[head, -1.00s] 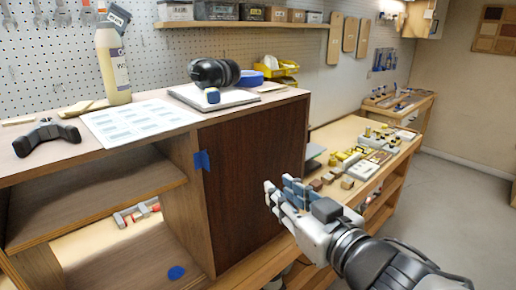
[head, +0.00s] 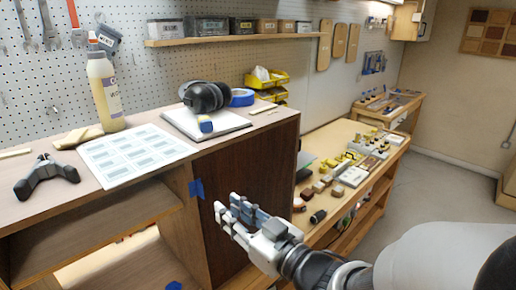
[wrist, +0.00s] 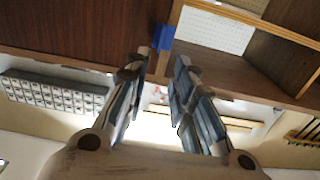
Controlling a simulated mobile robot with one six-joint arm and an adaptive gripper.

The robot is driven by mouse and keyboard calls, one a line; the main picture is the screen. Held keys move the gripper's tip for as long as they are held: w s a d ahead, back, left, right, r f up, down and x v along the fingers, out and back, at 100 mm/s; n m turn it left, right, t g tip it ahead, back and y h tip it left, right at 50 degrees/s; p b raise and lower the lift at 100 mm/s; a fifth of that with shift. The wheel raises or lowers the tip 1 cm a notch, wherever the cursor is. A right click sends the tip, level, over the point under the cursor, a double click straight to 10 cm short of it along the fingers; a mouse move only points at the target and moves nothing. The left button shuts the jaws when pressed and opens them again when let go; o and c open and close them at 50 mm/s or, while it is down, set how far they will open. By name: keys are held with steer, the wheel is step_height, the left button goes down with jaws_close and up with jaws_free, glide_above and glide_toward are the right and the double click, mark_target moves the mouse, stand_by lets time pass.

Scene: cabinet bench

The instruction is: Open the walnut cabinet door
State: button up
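The walnut cabinet door (head: 245,172) is a dark brown upright panel on the right part of the wooden cabinet; it looks shut. A blue tab (head: 196,188) sits at its left edge, beside the open shelves. My gripper (head: 228,208) is in front of the door, just right of the tab and slightly lower. In the wrist view, the two fingers of my gripper (wrist: 162,62) are apart with nothing between them. The tab (wrist: 164,38) shows just beyond the fingertips, at the edge of the dark door (wrist: 75,25). I cannot tell any contact.
The cabinet top holds a bottle (head: 104,92), a printed sheet (head: 130,153), a black clamp-like tool (head: 46,176) and ear muffs (head: 206,95). A workbench (head: 335,135) with small blocks stands to the right. Open floor (head: 440,185) lies farther right.

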mark_target(202, 189)
steer(key=p+x, duration=0.1)
steer(key=x, duration=1)
steer(key=shift+c, duration=0.5)
jaws_close()
